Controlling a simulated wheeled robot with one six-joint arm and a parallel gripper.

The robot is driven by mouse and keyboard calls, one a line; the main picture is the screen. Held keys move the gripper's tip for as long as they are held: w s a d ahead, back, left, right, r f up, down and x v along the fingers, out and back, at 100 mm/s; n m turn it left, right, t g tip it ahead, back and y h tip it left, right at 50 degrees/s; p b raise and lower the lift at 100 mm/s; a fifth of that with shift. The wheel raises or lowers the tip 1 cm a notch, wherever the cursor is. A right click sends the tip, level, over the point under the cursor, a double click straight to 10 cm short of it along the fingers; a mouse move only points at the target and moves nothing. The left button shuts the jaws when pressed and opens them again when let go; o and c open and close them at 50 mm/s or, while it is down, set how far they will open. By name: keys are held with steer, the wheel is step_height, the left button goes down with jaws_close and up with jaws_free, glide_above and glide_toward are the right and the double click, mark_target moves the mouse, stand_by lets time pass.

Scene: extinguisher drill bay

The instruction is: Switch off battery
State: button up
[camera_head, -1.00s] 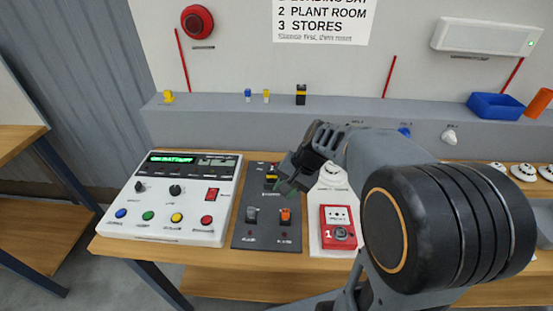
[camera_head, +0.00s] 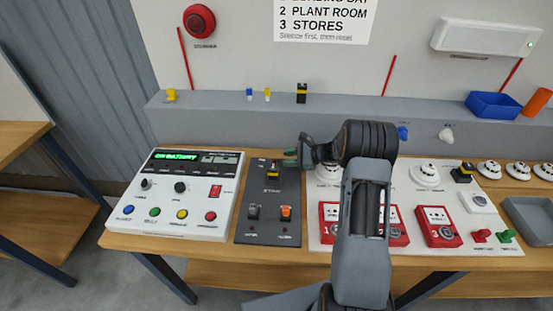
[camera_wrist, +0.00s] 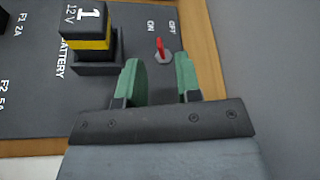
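The battery switch is a small red toggle lever (camera_wrist: 159,46) on a hexagonal base in the wrist view, between the labels ON and OFF. It appears to lean slightly to the ON side. A black battery block (camera_wrist: 84,28) with a yellow band, marked 1 and 12 V, stands left of it; it also shows in the head view (camera_head: 273,173) on the dark panel (camera_head: 268,205). My gripper (camera_wrist: 158,68) is open, its green fingers apart and empty, with the lever just beyond the fingertips. In the head view my gripper (camera_head: 291,157) is at the panel's back edge.
The white control box (camera_head: 175,195) on the left has a green display reading ON BATTERY. A grey ledge (camera_head: 350,112) runs behind.

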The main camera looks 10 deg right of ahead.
mark_target(275, 162)
steer(key=shift+p+x, duration=0.45)
steer(key=shift+x, duration=2.05)
jaws_close()
